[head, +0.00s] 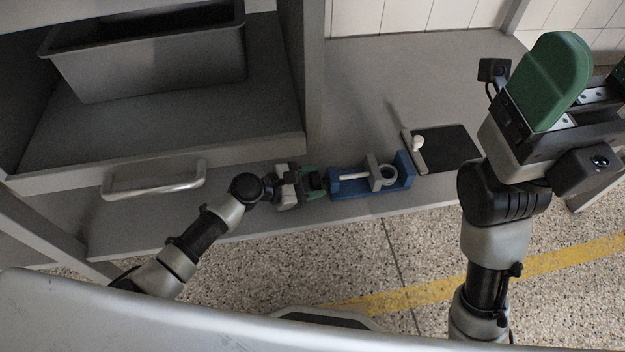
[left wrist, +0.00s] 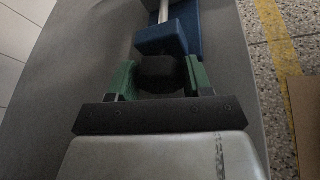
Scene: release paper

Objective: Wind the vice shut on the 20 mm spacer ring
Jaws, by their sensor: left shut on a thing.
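The blue vice (head: 345,188) lies on the grey bench shelf, with its screw rod running lengthwise. A grey spacer ring (head: 384,185) sits between the grey sliding jaw (head: 371,163) and the tall blue fixed jaw (head: 405,166); I cannot tell whether both jaws touch it. My left gripper (head: 314,182) is shut on the black knob (left wrist: 160,72) at the vice's left end. The left wrist view shows its green fingers on both sides of the knob. My right gripper (head: 556,80) is raised at the right, away from the vice; its finger gap is hidden.
A black pad (head: 452,148) lies right of the vice, with a grey bar and a small white knob (head: 418,143) at its left edge. A dark bin (head: 150,62) stands on the upper shelf at left. A drawer handle (head: 155,182) juts out left of the vice.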

